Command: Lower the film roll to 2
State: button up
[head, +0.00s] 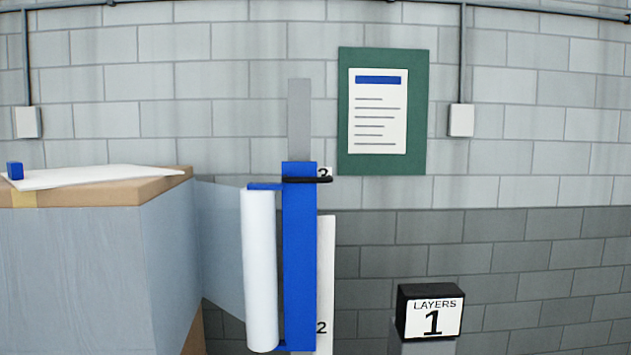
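The white film roll (260,270) stands upright on the left side of a blue carriage (299,260), held by blue arms at its top and foot. The carriage rides on a grey mast (299,115) that shows above it. A white scale strip (326,270) runs behind the carriage on the right, with a 2 low down near the carriage's foot. A black pointer bar (308,180) crosses the carriage top and partly covers a higher figure, which I cannot read surely. My gripper is not in view.
Translucent film (220,235) stretches from the roll to a grey-wrapped load (75,270) with a cardboard top at left. A white sheet and blue cube (15,171) lie on top. A LAYERS 1 sign (432,317) stands at lower right. A green notice board (385,165) hangs behind.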

aim_at(252, 279)
jog(key=z, duration=0.05)
jog(key=i, duration=1)
jog(key=u, duration=0.05)
